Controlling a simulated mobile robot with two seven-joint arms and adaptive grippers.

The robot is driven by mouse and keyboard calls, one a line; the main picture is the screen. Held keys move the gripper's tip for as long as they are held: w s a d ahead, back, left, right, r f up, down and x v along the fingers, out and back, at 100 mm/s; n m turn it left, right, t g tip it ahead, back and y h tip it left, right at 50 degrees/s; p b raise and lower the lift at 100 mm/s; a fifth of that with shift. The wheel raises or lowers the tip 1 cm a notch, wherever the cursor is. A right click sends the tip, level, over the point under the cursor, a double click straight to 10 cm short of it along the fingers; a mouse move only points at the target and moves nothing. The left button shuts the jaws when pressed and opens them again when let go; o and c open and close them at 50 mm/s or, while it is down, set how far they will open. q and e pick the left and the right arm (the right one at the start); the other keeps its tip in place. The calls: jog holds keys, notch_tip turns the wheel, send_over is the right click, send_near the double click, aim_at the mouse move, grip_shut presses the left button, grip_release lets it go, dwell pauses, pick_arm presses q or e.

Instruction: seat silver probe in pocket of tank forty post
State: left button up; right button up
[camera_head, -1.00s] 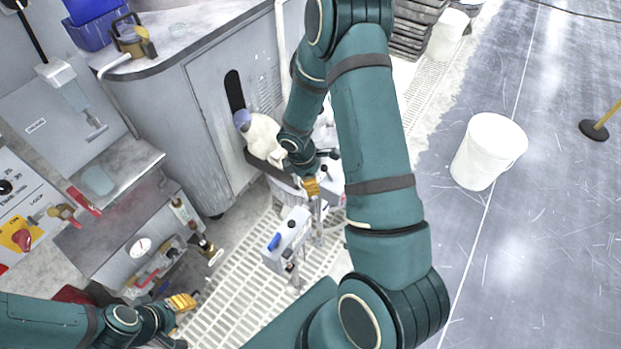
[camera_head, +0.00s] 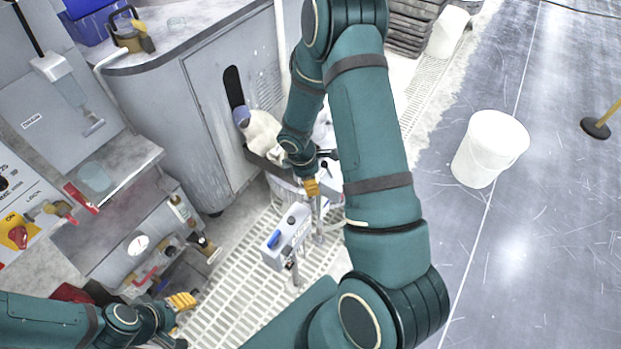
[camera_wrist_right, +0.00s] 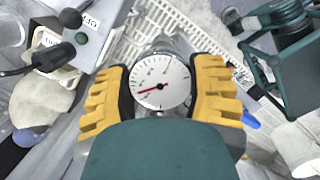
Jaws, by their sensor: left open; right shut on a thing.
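My right gripper (camera_head: 312,188) is shut on the silver probe (camera_head: 318,212), which hangs below its yellow fingers in the head view. In the right wrist view, a round white dial (camera_wrist_right: 163,85) with a red needle sits between the fingers of the right gripper (camera_wrist_right: 160,95). A grey box on a post (camera_head: 287,240), with a blue item on it, stands just below and left of the probe in the head view. Its label is unreadable and I cannot make out a pocket. The probe looks apart from it. My left gripper (camera_head: 183,302) is open and empty at lower left.
A white slotted floor grate (camera_head: 232,308) lies under the post. A grey cabinet (camera_head: 215,90) stands behind, with a bench and valves at left. A labelled box with black knobs (camera_wrist_right: 88,22) is at upper left in the right wrist view. A white bucket (camera_head: 488,150) stands on open floor at right.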

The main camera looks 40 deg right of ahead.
jog(key=shift+f, duration=1.7)
jog(key=o, duration=1.2)
jog(key=r, duration=0.4)
jog(key=a+r, duration=0.1)
jog(key=r, duration=0.3)
jog(key=w+a+r, duration=0.1)
jog(key=r, duration=0.3)
jog(key=shift+f, duration=0.1)
